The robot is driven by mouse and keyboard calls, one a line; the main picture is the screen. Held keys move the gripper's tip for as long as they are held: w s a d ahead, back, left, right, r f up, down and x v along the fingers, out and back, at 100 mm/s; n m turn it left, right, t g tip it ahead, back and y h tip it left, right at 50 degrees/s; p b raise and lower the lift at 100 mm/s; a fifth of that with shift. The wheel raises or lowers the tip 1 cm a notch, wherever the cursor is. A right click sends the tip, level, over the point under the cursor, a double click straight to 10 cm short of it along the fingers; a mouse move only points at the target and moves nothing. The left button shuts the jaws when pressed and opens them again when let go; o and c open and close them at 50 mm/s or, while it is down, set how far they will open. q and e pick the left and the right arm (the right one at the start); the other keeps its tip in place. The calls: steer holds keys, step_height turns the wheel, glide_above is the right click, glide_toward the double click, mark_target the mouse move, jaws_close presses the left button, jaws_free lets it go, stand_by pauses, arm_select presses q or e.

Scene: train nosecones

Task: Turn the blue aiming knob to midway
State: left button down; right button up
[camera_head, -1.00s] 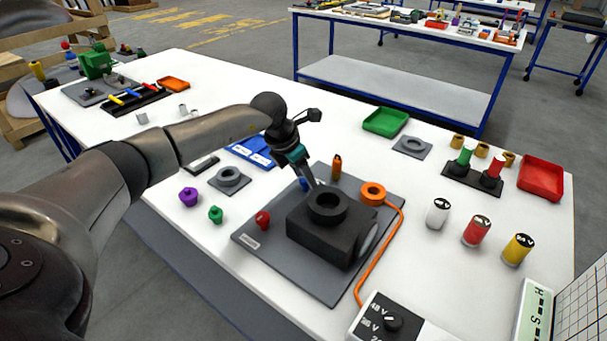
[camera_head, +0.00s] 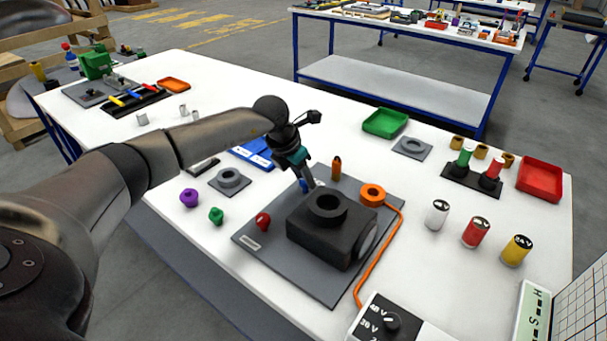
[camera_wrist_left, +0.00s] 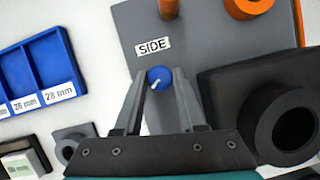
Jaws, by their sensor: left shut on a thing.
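The blue aiming knob (camera_wrist_left: 159,77) shows in the left wrist view below a "SIDE" label (camera_wrist_left: 153,46), on the grey base plate (camera_wrist_left: 195,30). A white pointer line on it slants toward the lower left. My left gripper (camera_wrist_left: 159,83) is shut on the knob, with one finger on each side. In the head view the left gripper (camera_head: 306,185) reaches down behind the black block (camera_head: 330,233) with its round ring on top, and only a bit of the blue knob (camera_head: 304,186) shows there. My right gripper is not in view.
An orange peg (camera_head: 336,167) and an orange ring (camera_head: 373,194) with a cable stand close by on the plate. A red knob (camera_head: 263,221) sits on the plate's left side. A blue tray (camera_head: 252,153) lies left of the gripper. A dial box (camera_head: 392,322) is at the front.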

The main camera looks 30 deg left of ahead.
arm_select(q)
steer(key=shift+d+r+n+y+p, duration=0.15)
steer(key=shift+n+y+p, duration=0.25)
steer(key=shift+n+p, duration=0.5)
steer(key=n+y, duration=0.1)
steer(key=n, duration=0.2)
steer(key=shift+p, duration=0.4)
steer(key=n+y, duration=0.1)
steer(key=n, duration=0.1)
steer(key=shift+w+d+n, duration=0.1)
steer(key=shift+n, duration=0.2)
steer(key=shift+n+g+y, duration=0.3)
steer(key=shift+n+y, duration=0.3)
steer(key=shift+n, duration=1.3)
steer(key=c, duration=0.5)
jaws_free()
